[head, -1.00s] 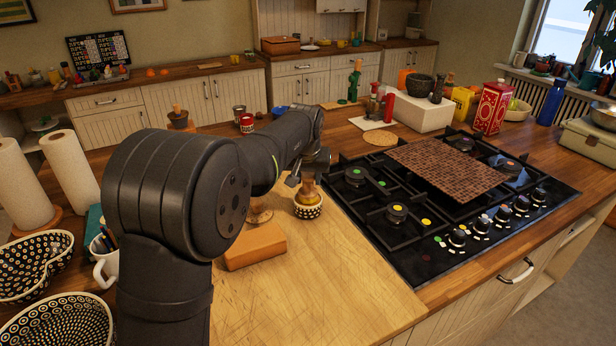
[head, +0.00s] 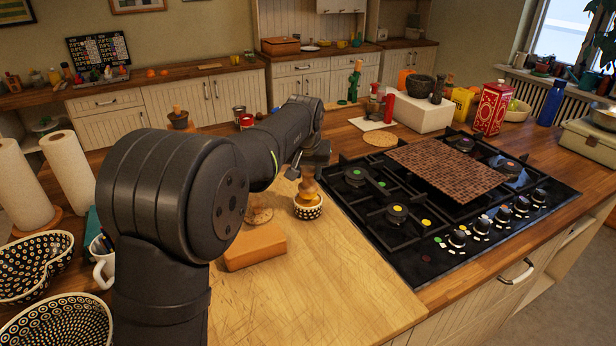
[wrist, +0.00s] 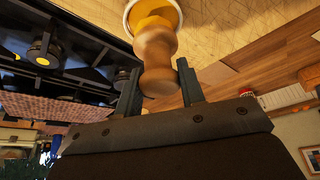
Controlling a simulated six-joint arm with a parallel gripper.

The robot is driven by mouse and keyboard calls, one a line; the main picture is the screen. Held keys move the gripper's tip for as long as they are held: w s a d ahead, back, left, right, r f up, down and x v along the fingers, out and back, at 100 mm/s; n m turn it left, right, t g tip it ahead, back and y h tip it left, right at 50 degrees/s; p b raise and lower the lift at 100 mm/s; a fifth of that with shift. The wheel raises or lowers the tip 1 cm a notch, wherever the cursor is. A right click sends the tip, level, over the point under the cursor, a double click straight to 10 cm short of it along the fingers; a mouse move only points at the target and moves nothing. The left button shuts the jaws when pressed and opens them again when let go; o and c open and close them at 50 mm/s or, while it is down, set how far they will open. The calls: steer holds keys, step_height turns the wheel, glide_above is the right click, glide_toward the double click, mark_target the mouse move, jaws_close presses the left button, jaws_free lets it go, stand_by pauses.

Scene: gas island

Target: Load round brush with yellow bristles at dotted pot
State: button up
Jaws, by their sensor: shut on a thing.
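The round brush (head: 308,188) has a turned wooden handle and yellow bristles. It stands about upright at the small black-and-white dotted pot (head: 308,212) on the wooden board. In the wrist view my gripper (wrist: 160,88) is shut on the end of the brush's handle (wrist: 155,45), one finger on each side. The yellow bristle end is at the mouth of the pot, whose pale rim (wrist: 128,14) shows at the top of the wrist view. How deep the bristles sit is hidden. In the head view my arm hides most of the fingers.
An orange-brown block (head: 255,247) and a round wooden piece (head: 258,214) lie left of the pot on the board (head: 330,290). The black gas hob (head: 440,255) is to the right. The front of the board is clear.

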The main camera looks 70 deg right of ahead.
steer(key=shift+r, duration=2.5)
